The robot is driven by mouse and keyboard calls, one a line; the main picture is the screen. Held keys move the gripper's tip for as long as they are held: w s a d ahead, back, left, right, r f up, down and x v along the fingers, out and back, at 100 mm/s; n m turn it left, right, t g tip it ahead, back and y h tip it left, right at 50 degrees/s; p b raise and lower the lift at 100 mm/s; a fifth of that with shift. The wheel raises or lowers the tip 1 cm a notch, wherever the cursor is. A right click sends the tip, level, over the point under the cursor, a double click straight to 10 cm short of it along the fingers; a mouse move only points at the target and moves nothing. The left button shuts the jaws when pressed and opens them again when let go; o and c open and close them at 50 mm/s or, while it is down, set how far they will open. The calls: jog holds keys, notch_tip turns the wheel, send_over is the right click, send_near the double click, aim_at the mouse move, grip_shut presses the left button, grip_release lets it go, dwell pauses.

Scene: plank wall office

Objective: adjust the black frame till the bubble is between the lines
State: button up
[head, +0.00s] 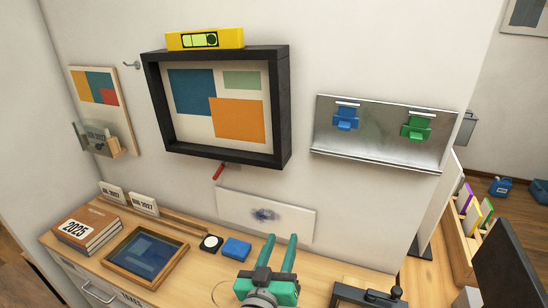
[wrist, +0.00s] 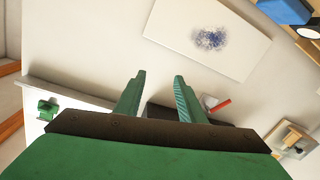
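The black frame (head: 278,110) hangs on the white wall in the head view, with blue, orange and green shapes inside it. A yellow spirit level (head: 230,37) sits on its top edge. The level's green vial (head: 199,40) shows dark marks, but the bubble is too small to place against the lines. My gripper (head: 283,252) is open and empty, below the frame and in front of the wall. In the wrist view its two green fingers (wrist: 157,95) stand apart with nothing between them. A dark edge behind the fingers in that view may be the frame.
A red-handled thing (head: 219,171) shows just under the frame. A metal board (head: 380,155) with blue and green clips is at its right. Below are a white smudged sheet (head: 266,214), a blue block (head: 237,249), a wooden tray (head: 180,248) and books (head: 88,228).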

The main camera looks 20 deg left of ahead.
jog(key=w+a+r+m+h, duration=0.15)
jog(key=a+r, duration=0.25)
jog(key=r, duration=0.8)
jog(key=m, duration=0.2)
send_near(277, 141)
jog(key=shift+t, duration=0.3)
jog(key=w, duration=0.9)
jog(key=shift+d+f, duration=0.15)
jog(key=shift+f, duration=0.15)
grip_shut()
